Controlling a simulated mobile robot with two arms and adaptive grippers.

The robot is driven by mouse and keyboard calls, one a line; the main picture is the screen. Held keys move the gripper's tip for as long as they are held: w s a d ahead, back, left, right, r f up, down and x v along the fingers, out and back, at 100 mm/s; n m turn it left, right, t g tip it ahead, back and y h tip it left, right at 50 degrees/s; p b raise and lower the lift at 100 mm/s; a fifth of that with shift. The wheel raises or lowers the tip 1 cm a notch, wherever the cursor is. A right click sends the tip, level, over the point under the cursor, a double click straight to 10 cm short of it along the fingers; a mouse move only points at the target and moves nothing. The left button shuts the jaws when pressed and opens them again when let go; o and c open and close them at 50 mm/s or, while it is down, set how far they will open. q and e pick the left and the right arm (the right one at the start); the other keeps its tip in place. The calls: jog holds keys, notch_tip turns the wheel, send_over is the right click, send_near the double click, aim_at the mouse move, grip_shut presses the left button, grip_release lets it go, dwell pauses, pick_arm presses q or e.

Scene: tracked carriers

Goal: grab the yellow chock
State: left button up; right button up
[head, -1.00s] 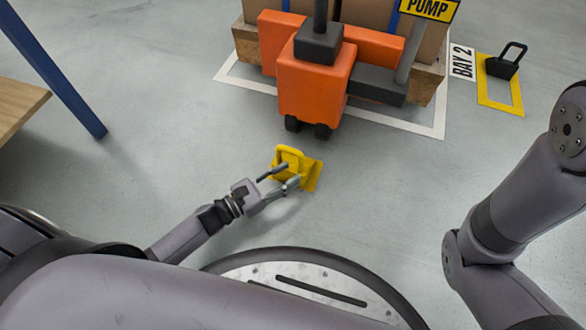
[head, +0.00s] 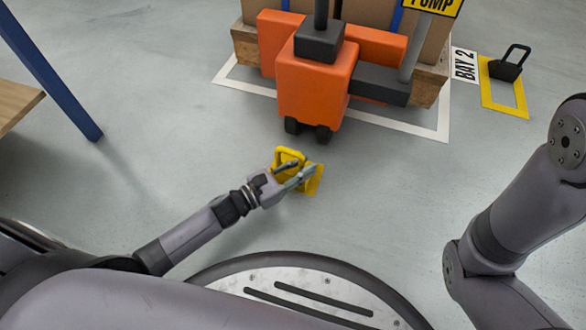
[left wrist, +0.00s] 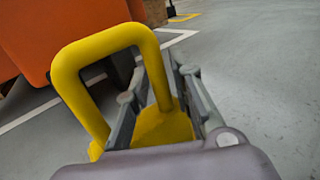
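The yellow chock (head: 313,183) with its loop handle stands on the grey floor in front of the orange truck. My left gripper (head: 302,169) is at the chock, with its fingers reaching over it. In the left wrist view the handle of the yellow chock (left wrist: 95,44) fills the middle. One upright leg of the handle shows between the two fingers, with a gap visible, so the gripper looks open around it. The lower part of the chock is partly hidden by my gripper. My right arm shows at the right, but its gripper is out of view.
The orange pump truck (head: 315,90) stands just beyond the chock, before a pallet (head: 428,88) of boxes. A black chock-like block (head: 505,70) is in a yellow floor frame at the back right. A blue post (head: 60,80) and wooden top (head: 15,102) are at left. Floor on the right is clear.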

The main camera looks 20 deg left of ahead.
pick_arm(q)
grip_shut()
dwell(0.7)
